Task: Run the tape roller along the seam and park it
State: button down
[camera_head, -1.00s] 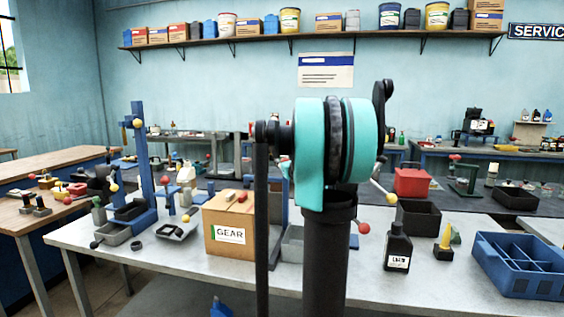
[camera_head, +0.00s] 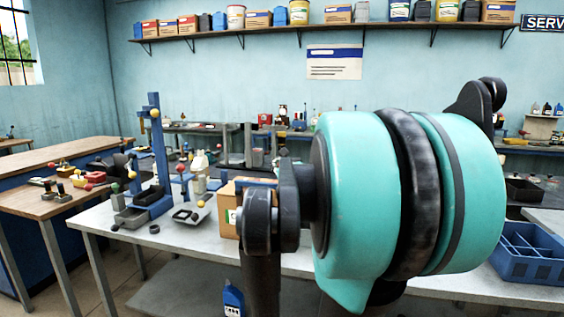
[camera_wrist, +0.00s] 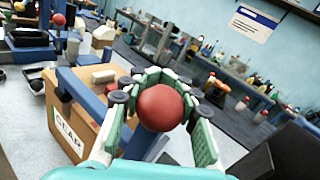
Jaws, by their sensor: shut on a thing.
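In the wrist view my gripper (camera_wrist: 163,88) has its green fingers closed around a red ball knob (camera_wrist: 160,108). Dark blue parts show just below the knob; I cannot tell for sure whether they belong to the tape roller. The cardboard box marked GEAR (camera_wrist: 72,126) is below and left of the fingers, with a blue bar (camera_wrist: 84,92) and a small pale block (camera_wrist: 103,76) on its top. The seam itself is not clear. In the head view the box (camera_head: 229,212) is mostly hidden behind my arm, and my gripper is hidden too.
The grey bench (camera_head: 190,247) holds a blue post stand (camera_head: 159,160) and small trays left of the box. A blue divided tray (camera_head: 527,255) is at the right. A wooden side bench (camera_head: 60,165) stands left.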

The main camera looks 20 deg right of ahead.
jog(key=shift+s+a, duration=0.2)
jog(key=shift+s, duration=0.1)
jog(key=shift+f, duration=0.1)
jog(key=c, duration=1.1)
grip_release()
jog(key=shift+s, duration=0.1)
jog(key=shift+s+a, duration=0.1)
jog(key=shift+s, duration=5.9)
jog(key=shift+o, duration=0.2)
